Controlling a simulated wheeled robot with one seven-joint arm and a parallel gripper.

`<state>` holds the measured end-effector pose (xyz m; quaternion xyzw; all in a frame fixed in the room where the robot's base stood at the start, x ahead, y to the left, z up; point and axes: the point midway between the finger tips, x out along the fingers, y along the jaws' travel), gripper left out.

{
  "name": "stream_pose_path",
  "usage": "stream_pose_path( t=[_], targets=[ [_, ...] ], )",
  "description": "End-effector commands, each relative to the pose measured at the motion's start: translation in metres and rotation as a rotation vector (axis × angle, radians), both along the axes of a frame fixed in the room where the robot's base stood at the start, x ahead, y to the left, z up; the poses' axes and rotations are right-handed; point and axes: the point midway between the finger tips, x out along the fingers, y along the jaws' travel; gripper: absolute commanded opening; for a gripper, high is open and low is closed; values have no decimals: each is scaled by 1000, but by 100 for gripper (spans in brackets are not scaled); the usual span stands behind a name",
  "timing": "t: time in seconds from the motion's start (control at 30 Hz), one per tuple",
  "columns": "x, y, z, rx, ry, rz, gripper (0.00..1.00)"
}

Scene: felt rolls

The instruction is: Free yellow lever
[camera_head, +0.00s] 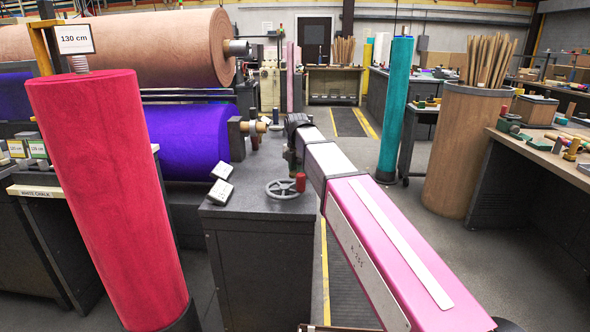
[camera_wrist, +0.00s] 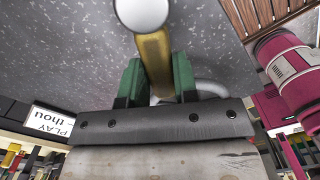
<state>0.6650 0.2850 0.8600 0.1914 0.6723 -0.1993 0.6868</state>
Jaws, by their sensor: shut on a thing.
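The yellow lever (camera_wrist: 154,60), a yellow bar with a round white end, shows at the top middle of the wrist view. My gripper (camera_wrist: 157,84) has its two green fingers on either side of the bar, shut on it. The lever's lower part is hidden behind my gripper's body. In the head view my arm reaches over the grey cabinet (camera_head: 262,206), with the gripper end near its back right edge. My wrist hides most of the fingers and the lever there.
A handwheel (camera_head: 284,188) with a red knob and small white signs (camera_head: 221,192) stand on the cabinet top. A red felt roll (camera_head: 112,200) leans at the left, and a purple roll (camera_head: 190,140) lies behind. A teal roll (camera_head: 396,105) stands right of my arm. The right floor is partly clear.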

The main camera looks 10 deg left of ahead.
Motion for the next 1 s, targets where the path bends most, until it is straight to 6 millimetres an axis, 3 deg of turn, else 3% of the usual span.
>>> stream_pose_path(
  t=[0.03, 0.77, 0.8, 0.83, 1.0],
  targets=[
    [-13, 5, -1, 20, 26, 34, 0],
    [-17, 0, -2, 20, 28, 114, 0],
    [-17, 0, -2, 19, 26, 113, 41],
    [-17, 0, -2, 19, 26, 112, 50],
    [-13, -1, -1, 18, 22, 107, 53]
  ],
)
